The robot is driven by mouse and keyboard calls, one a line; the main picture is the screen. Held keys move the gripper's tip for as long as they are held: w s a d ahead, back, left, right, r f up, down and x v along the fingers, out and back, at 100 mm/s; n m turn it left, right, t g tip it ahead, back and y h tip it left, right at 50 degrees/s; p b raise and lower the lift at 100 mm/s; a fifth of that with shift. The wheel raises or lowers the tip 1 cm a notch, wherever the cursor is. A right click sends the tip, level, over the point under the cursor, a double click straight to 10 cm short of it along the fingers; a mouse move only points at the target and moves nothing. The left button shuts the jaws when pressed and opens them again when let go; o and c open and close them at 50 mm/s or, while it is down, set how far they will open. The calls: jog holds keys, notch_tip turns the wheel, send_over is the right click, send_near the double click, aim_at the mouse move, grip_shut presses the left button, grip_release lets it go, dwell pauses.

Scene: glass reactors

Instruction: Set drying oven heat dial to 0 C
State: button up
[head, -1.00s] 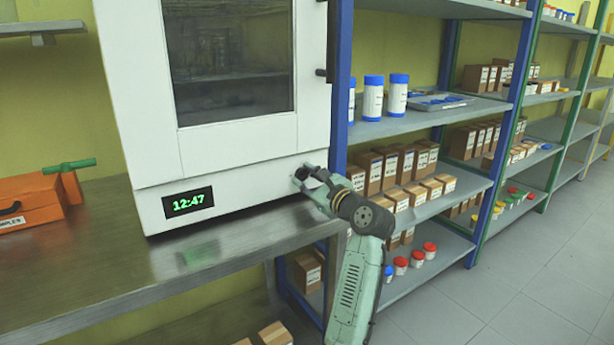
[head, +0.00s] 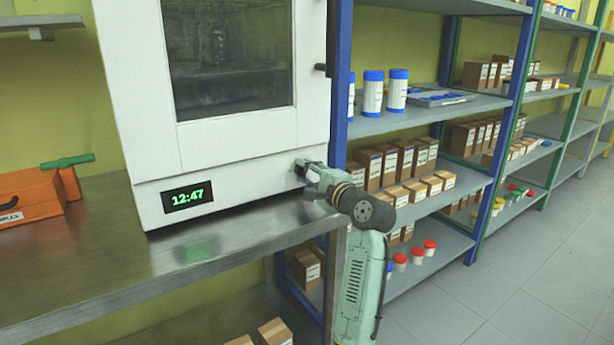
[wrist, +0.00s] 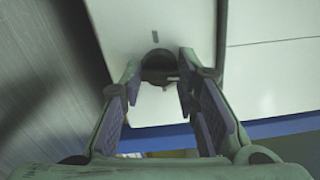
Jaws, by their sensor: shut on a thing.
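The white drying oven (head: 145,122) stands on a metal bench, with its door closed and a green 12:47 display (head: 187,198) low on its front. My gripper (head: 303,174) is at the lower right of the oven front. In the wrist view, the dark round dial (wrist: 158,66) sits between the fingertips of my gripper (wrist: 160,72), which are shut on it. A short dark mark (wrist: 155,37) shows on the panel beside the dial. The dial's setting cannot be read. In the head view my gripper hides most of the dial.
The metal bench (head: 90,270) has clear room in front of the oven. An orange case (head: 30,198) lies at the left. A blue-framed shelf (head: 440,113) with bottles and boxes stands close to the oven's right side, near my arm.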

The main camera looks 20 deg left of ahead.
jog(key=shift+n, duration=0.8)
jog(key=o, duration=1.2)
jog(key=shift+c, duration=0.2)
jog(key=v, duration=1.2)
